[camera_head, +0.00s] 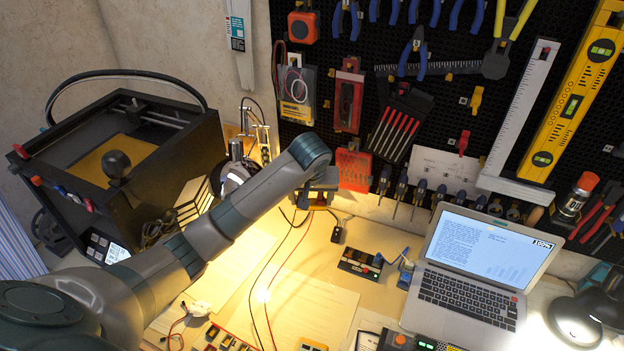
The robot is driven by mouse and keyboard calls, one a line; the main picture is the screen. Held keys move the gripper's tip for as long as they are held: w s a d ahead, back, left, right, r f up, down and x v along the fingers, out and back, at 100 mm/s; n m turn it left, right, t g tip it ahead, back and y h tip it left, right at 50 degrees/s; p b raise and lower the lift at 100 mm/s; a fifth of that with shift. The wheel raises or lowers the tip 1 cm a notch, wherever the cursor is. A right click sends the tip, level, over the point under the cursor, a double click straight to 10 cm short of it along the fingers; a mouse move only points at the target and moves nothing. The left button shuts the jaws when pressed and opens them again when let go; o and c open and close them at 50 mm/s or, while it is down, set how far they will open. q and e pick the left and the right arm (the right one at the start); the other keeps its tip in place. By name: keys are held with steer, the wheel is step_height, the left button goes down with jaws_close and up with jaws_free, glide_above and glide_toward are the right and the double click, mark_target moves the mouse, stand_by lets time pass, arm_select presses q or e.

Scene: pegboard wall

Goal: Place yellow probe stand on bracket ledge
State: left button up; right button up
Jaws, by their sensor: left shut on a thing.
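My left arm reaches in from the left, and its wrist bends down above the back of the desk. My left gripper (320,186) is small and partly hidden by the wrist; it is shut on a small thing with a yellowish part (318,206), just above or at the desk. I cannot make out its full shape or tell for sure that it is the yellow probe stand. A pale bracket plate (438,165) is on the pegboard, to the right of the gripper; I cannot tell whether it is the bracket ledge. My right gripper is not in view.
Laptop (468,265) stands open at right, beside a dark lamp (590,318). A small black device (360,264) and red and black leads lie on the desk. Black box machine (130,165) stands at left. Tools crowd the pegboard (455,40). Papers (312,312) cover the middle desk.

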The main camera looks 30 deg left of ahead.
arm_select(q)
steer(key=w+a+p, duration=0.2)
steer(key=w+a, duration=0.2)
steer(key=w, duration=0.4)
steer(key=shift+w+p, duration=0.4)
steer(key=shift+a, duration=0.1)
step_height(320, 180, down, 4)
steer(key=shift+r+p, duration=0.2)
steer(key=shift+p, duration=0.8)
